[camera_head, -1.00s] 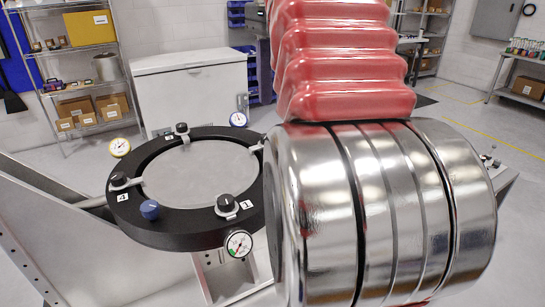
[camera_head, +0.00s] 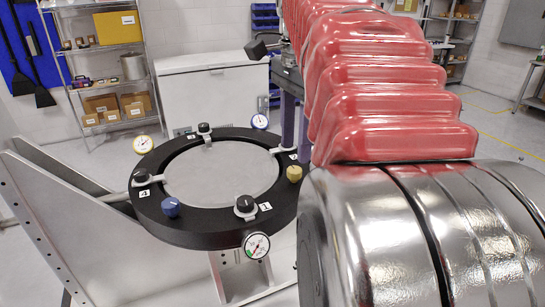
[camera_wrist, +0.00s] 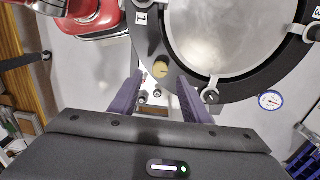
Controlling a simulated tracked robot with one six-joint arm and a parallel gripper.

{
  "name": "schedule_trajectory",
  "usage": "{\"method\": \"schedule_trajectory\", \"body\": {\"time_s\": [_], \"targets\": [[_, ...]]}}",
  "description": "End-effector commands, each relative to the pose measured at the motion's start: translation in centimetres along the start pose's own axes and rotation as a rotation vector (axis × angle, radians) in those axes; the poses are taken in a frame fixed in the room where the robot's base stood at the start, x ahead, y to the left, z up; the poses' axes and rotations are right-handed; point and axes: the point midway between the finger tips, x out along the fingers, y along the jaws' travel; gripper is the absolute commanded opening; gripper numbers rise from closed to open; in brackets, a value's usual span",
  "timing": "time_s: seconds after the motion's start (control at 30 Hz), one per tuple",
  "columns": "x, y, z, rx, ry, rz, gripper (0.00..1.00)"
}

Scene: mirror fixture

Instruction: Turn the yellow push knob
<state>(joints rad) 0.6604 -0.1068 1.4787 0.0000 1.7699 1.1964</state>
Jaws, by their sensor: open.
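The yellow push knob (camera_head: 294,173) sits on the right side of a black ring fixture (camera_head: 190,236). In the wrist view the yellow knob (camera_wrist: 160,67) lies on the ring's edge, between the lines of my two purple fingers and a little ahead of their tips. My gripper (camera_wrist: 160,78) is open, with nothing between its fingers. In the head view my gripper (camera_head: 296,143) is partly hidden by my red arm; its fingers point down just above and behind the knob. I cannot tell whether they touch it.
A blue knob (camera_head: 171,207) and several black clamps (camera_head: 245,204) stand on the ring. Gauges surround it, one at the front (camera_head: 256,245), one at back left (camera_head: 143,144), one behind (camera_head: 260,121). The grey disc (camera_head: 222,172) inside is bare. A white chest (camera_head: 213,92) stands behind.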

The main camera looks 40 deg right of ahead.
Motion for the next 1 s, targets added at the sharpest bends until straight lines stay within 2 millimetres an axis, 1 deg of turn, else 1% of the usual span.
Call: {"method": "schedule_trajectory", "body": {"time_s": [0.2,0.4,0.53,0.77,0.87,1.0], "targets": [[2.9,0.1,0.0,0.0,-0.001,0.002,0.43],[4.8,0.0,0.0,0.0,0.0,0.001,0.43],[5.2,0.0,0.0,0.0,0.0,-0.001,0.43],[5.3,0.0,-0.1,0.001,0.0,-0.001,0.43],[5.3,0.0,-0.1,0.001,0.0,0.0,0.38],[5.3,0.0,-0.1,0.001,0.0,0.0,0.28]]}}
